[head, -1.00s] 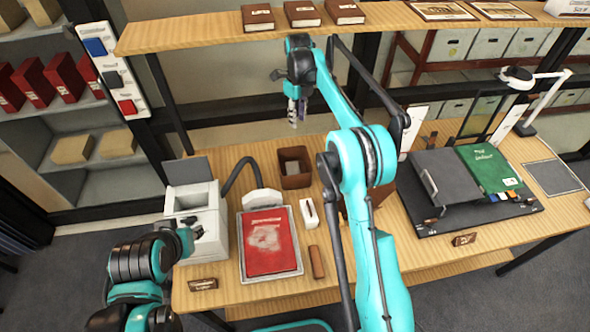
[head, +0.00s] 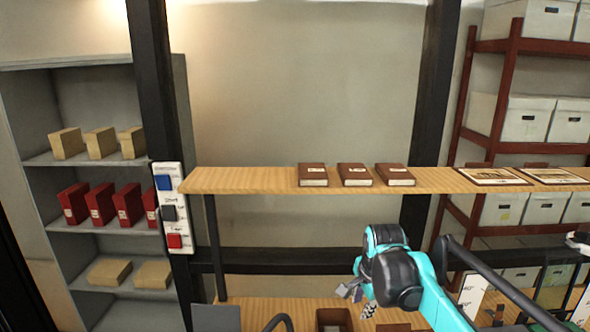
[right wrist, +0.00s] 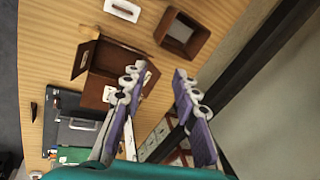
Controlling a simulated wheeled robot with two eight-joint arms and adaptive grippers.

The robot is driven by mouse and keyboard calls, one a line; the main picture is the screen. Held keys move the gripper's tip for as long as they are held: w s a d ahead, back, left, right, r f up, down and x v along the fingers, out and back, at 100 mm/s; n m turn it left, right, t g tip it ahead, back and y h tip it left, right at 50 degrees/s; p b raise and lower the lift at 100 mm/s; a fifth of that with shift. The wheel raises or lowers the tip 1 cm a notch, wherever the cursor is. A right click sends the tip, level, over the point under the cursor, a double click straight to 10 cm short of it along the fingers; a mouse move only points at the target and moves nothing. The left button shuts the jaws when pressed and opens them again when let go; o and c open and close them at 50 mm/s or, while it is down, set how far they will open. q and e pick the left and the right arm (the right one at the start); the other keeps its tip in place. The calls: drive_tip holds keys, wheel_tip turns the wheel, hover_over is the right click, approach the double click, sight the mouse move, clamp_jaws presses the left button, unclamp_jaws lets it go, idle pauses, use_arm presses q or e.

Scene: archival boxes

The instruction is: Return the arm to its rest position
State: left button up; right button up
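My right arm, teal and black, reaches up from the lower right in the head view. Its gripper (head: 357,298) hangs just below the front of the upper wooden shelf (head: 240,181), over the table. In the right wrist view the two purple-and-grey fingers (right wrist: 158,84) stand well apart with nothing between them. Beyond them lie the table top (right wrist: 60,55), an open brown box (right wrist: 104,72) and a smaller brown tray (right wrist: 182,34).
Three brown books (head: 354,175) lie on the shelf. A panel with blue, grey and red switches (head: 171,208) is at its left end. Grey shelving (head: 100,228) with red binders stands at left. White archive boxes (head: 524,118) fill a red rack at right.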

drive_tip(key=s+f+n+t+b, duration=0.2)
drive_tip(key=s+f+n, duration=0.5)
drive_tip(key=s, duration=0.4)
drive_tip(key=s+d+f+n+t+b, duration=0.1)
drive_tip(key=s+f+n+b, duration=0.3)
drive_tip(key=s+f+n, duration=0.3)
drive_tip(key=s, duration=0.4)
drive_tip(key=shift+f+n+t, duration=0.3)
drive_tip(key=shift+f+t, duration=0.1)
